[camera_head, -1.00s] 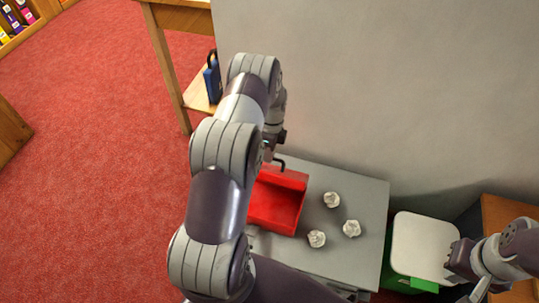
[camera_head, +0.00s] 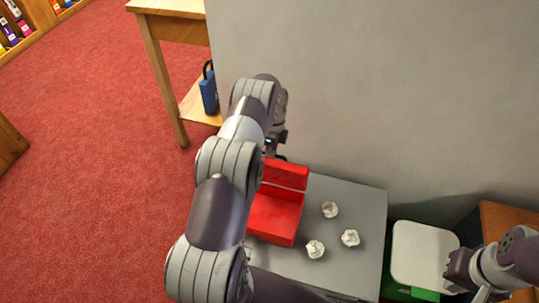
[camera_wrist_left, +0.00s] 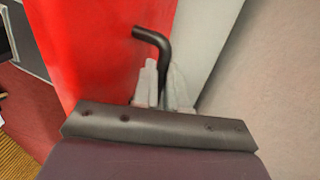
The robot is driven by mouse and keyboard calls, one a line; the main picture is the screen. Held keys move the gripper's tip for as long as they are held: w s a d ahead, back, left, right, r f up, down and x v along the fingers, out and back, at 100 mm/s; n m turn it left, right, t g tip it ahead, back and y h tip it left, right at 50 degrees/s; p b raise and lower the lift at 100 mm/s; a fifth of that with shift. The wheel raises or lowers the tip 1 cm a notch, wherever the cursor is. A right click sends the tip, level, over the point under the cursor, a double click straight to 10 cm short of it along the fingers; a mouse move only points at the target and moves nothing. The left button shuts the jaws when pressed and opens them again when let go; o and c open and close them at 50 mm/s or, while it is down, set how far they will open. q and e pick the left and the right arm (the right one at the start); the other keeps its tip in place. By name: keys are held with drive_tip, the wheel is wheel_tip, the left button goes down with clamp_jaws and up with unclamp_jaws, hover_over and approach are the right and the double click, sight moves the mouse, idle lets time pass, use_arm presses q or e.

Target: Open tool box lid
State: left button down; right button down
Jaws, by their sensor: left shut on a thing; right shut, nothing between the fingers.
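The red tool box (camera_head: 272,219) sits on the grey cabinet top, partly behind my left arm in the head view. Its red lid (camera_head: 287,175) stands raised at the back of the box, by the wall. In the left wrist view, my left gripper (camera_wrist_left: 165,88) is shut on the black bent handle (camera_wrist_left: 154,38) of the lid (camera_wrist_left: 95,55). In the head view, my arm hides most of that grip. My right gripper (camera_head: 454,287) is at the lower right, shut and empty, away from the box.
Several crumpled white paper balls (camera_head: 329,209) lie right of the box on the grey cabinet (camera_head: 358,200). A green bin with a white lid (camera_head: 424,252) stands right of it. A grey wall (camera_head: 340,95) rises behind. A blue object (camera_head: 209,92) is on a wooden table's shelf.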

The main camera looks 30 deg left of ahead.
use_arm(q)
drive_tip(key=shift+s+d+f, duration=0.15)
drive_tip(key=shift+s+f, duration=0.15)
drive_tip(key=shift+f, duration=0.5)
drive_tip(key=c, duration=1.5)
unclamp_jaws()
drive_tip(key=o, duration=0.3)
drive_tip(key=shift+w+f, duration=0.1)
drive_tip(key=shift+o, duration=0.2)
drive_tip(key=shift+w, duration=0.1)
drive_tip(key=shift+w+r, duration=0.1)
drive_tip(key=shift+r, duration=0.15)
